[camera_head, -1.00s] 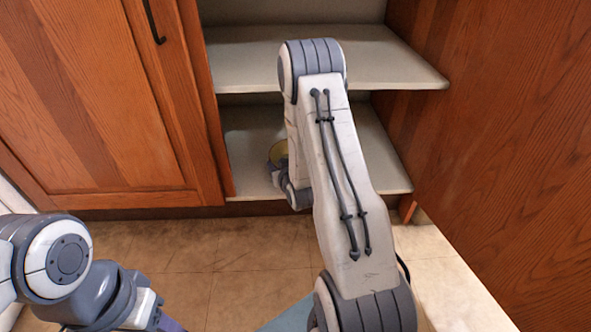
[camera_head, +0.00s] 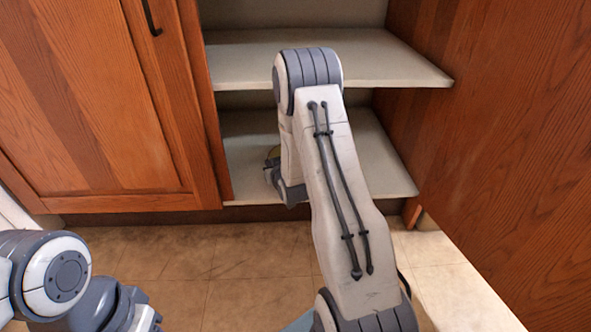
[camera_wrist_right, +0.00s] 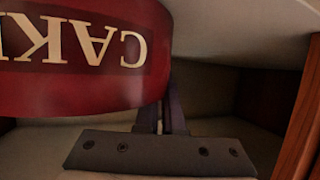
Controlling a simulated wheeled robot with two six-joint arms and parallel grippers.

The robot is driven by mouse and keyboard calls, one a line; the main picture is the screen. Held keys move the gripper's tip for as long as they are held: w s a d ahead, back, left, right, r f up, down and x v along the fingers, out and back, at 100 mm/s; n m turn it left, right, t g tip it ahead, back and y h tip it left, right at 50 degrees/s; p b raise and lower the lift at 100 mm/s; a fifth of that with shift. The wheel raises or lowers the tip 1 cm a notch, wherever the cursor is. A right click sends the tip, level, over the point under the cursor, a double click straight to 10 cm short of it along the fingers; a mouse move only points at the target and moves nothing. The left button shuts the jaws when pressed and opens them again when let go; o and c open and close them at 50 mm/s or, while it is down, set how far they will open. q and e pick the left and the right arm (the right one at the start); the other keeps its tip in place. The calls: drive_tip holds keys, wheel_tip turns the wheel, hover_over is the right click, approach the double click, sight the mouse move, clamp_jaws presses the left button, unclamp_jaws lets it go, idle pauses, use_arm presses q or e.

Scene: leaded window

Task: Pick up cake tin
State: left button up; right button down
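The cake tin (camera_wrist_right: 80,55) is dark red with cream letters that read upside down in the right wrist view. It fills the upper left there, its far side out of frame.
The open cabinet has an upper shelf (camera_head: 385,68) above the gripper and a lower shelf (camera_head: 365,165). A wooden door (camera_head: 85,110) stands at left and a wooden panel (camera_head: 510,140) at right. The tiled floor (camera_head: 185,260) in front is clear.

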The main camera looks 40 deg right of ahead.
drive_tip(key=shift+s+f, duration=0.25)
drive_tip(key=shift+f, duration=0.15)
idle(0.8)
drive_tip(key=shift+r, duration=0.15)
